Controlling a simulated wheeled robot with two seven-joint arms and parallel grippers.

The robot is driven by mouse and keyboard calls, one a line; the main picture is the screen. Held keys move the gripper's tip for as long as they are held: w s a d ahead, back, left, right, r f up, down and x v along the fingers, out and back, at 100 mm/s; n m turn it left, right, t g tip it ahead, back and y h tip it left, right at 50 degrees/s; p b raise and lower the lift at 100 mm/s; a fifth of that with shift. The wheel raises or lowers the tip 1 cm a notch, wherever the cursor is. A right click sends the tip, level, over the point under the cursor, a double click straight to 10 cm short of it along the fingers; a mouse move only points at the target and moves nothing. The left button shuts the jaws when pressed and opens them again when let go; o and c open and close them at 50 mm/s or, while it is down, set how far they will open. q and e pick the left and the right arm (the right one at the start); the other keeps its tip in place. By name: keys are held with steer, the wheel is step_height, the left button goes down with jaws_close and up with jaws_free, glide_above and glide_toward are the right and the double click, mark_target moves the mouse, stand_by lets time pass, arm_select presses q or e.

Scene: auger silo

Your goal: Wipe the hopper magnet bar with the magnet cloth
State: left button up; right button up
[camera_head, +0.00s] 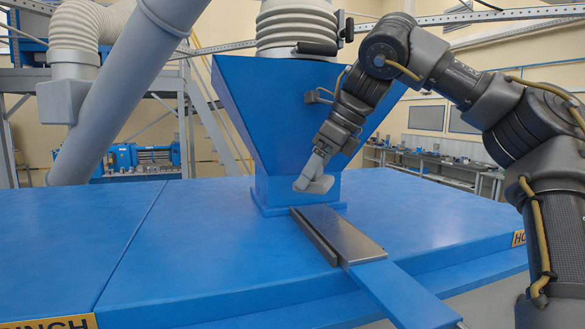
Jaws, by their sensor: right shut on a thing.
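The magnet bar (342,234) is a long, dark, flat metal piece lying at the foot of the blue hopper (270,110). Its near end meets a blue strip that runs past the platform's front edge. My right gripper (318,170) reaches in from the right and points down in front of the hopper's base. It is shut on the magnet cloth (312,186), a small light grey pad. The cloth is close above the bar's far end; I cannot tell whether they touch. My left gripper is out of view.
The blue platform top (200,230) is broad and clear left of the bar. A grey tube (120,90) slants down at the left. A ribbed hose (296,25) joins the hopper's top. A small handle (318,97) sticks out from the hopper's front.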

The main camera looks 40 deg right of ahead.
mark_target(321, 181)
steer(key=s, duration=0.3)
steer(key=shift+s+d, duration=0.1)
steer(key=shift+d, duration=0.05)
steer(key=shift+w+a+f, duration=0.2)
steer(key=shift+w+f, duration=0.8)
steer(key=shift+f, duration=0.05)
steer(key=f, duration=0.1)
steer(key=w+f, duration=0.1)
steer(key=shift+d+f, duration=0.15)
steer(key=shift+f, duration=0.25)
steer(key=shift+s+f, duration=0.25)
steer(key=shift+s, duration=0.4)
steer(key=shift+w+f, duration=0.15)
steer(key=shift+f, duration=0.05)
steer(key=shift+w, duration=0.15)
steer(key=shift+s, duration=0.2)
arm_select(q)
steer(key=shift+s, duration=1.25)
